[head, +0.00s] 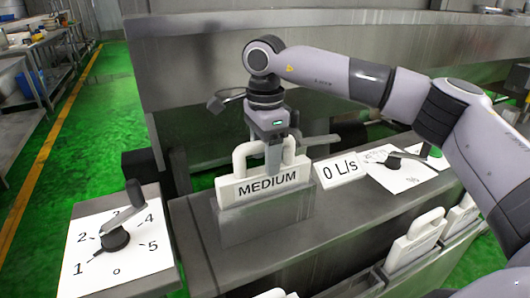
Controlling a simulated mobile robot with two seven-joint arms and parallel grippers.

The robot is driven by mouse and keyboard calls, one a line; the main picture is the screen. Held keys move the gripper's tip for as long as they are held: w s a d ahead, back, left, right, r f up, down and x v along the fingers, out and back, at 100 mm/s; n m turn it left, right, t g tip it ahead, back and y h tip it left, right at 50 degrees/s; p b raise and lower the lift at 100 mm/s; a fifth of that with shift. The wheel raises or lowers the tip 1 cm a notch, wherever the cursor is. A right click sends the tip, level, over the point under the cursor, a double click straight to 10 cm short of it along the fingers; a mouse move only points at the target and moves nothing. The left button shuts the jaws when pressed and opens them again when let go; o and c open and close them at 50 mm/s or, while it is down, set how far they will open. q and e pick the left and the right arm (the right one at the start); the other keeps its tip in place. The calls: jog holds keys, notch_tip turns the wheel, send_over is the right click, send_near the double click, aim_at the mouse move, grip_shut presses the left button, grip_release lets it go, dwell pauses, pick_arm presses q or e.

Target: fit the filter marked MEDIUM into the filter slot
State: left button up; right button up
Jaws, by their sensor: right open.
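The white filter marked MEDIUM (266,185) stands upright with its label facing me, at the grey metal slot housing (262,222) on the counter. Its lower part is hidden, and I cannot tell how deep it sits. My right gripper (273,160) points down from above at the middle of the filter's looped handle. It is open; its fingers overlap the handle in view, and I cannot tell whether they touch it. My left gripper is not in view.
A dial panel numbered 0 to 5 (140,258) is at the left. A "0 L/s" sign (341,171) and another dial panel (378,172) are to the right. White handled filters (415,243) stand in a front rack. The green floor at left is open.

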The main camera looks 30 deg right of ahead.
jog(key=shift+r, duration=3.6)
